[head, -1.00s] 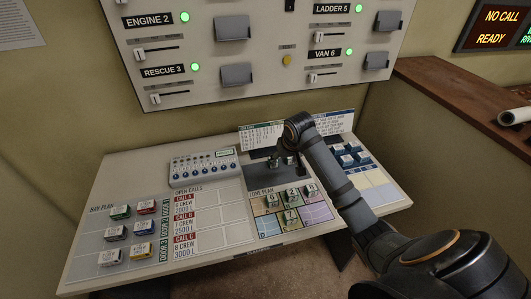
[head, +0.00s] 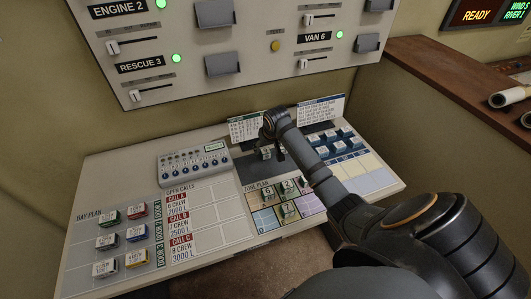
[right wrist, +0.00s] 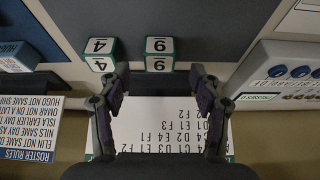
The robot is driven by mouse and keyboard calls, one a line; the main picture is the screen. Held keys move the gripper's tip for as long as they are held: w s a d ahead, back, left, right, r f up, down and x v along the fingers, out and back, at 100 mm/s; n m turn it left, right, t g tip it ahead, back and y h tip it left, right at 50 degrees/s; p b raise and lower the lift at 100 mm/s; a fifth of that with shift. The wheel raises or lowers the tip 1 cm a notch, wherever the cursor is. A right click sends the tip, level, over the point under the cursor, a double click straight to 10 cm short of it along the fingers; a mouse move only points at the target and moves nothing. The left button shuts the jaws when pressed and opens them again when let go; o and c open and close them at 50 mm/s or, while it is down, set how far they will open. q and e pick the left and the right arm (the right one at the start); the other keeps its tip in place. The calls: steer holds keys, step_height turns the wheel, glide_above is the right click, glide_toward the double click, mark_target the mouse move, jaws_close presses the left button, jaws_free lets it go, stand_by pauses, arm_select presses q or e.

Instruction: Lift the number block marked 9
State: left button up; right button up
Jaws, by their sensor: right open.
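The number block marked 9 (right wrist: 159,54) is a white cube with green edges on the dark strip of the desk. A block marked 4 (right wrist: 101,55) stands to its left in the right wrist view, with a gap between them. My right gripper (right wrist: 158,80) is open and empty, its fingers pointing towards the blocks. The 9 block lies just beyond the fingertips and between their lines; the left finger is close to the 4 block. In the head view my right gripper (head: 271,150) is over the dark strip and partly hides these blocks. My left gripper is not in view.
A zone plan (head: 266,221) with several number blocks lies in front of the strip. A grey button panel (head: 195,163) stands to the left. Blue-edged blocks (head: 343,138) stand to the right. Paper cards (head: 320,108) stand behind. Coloured blocks (head: 136,233) sit on the bay plan.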

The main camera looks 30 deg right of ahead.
mark_target(266, 151)
steer(key=x, duration=0.3)
steer(key=shift+w, duration=0.1)
steer(key=shift+f, duration=0.1)
steer(key=c, duration=1.1)
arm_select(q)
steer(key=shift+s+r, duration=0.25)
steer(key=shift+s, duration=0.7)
arm_select(e)
step_height(266, 151, up, 3)
steer(key=shift+w+r+b, duration=0.1)
steer(key=shift+b, duration=0.7)
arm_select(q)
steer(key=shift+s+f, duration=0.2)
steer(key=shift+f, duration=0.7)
arm_select(e)
steer(key=s+r, duration=0.3)
steer(key=s, duration=0.1)
steer(key=s+r, duration=0.3)
steer(key=s, duration=0.2)
steer(key=s+r, duration=0.4)
steer(key=s, duration=0.1)
steer(key=shift+s+d, duration=0.15)
steer(key=shift+d, duration=0.15)
